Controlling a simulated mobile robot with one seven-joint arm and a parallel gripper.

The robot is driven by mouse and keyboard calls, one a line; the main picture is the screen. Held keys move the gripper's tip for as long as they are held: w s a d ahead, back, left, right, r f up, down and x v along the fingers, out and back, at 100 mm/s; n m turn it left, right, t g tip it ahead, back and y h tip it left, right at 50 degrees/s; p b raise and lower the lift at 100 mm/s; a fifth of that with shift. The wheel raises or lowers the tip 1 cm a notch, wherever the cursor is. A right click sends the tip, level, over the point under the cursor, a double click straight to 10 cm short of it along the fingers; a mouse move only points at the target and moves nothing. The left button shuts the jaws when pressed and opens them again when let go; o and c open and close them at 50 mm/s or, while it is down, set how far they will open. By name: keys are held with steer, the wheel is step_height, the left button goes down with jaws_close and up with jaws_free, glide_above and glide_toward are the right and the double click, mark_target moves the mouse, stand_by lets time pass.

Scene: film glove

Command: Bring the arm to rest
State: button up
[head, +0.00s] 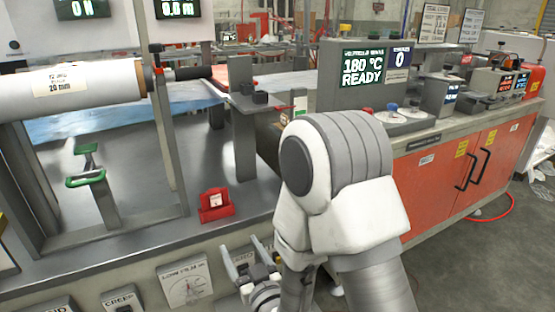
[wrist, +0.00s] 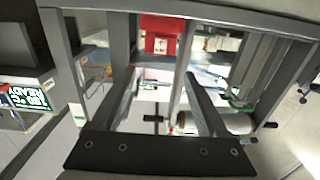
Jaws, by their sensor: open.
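My white and grey arm (head: 340,190) is bent in front of the bench in the head view, its elbow high and its forearm hanging down. My gripper (head: 248,258) is low, in front of the bench's front panel and left of the arm. In the wrist view, its two grey fingers stand apart with nothing held between them (wrist: 160,95). The lower end of the arm is cut off by the bottom edge of the head view.
A red holder (head: 216,204) stands on the bench near its front edge. A film roll (head: 70,90) and a green handle (head: 86,168) are at left. A panel reading 180 °C READY (head: 362,72) stands above red cabinets (head: 440,185). Open floor lies at lower right.

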steer(key=d+r+m+g+h, duration=0.35)
steer(key=d+r+h, duration=0.4)
steer(key=d, duration=0.75)
steer(key=s+d+r+m+g+h, duration=0.1)
steer(key=s+d+r+g, duration=0.2)
steer(key=s+d, duration=0.45)
steer(key=s+d+r+m+g+h, duration=0.1)
steer(key=s+d+r+m+g, duration=0.2)
steer(key=s, duration=0.7)
step_height(320, 180, up, 27)
steer(key=n+p, duration=0.1)
steer(key=p, duration=2.5)
steer(key=shift+s+d+f, duration=0.15)
steer(key=shift+s+d, duration=0.15)
steer(key=shift+s, duration=0.1)
steer(key=shift+f, duration=0.1)
steer(key=c, duration=0.4)
steer(key=shift+a, duration=0.1)
steer(key=shift+a+n, duration=0.1)
steer(key=shift+n, duration=0.15)
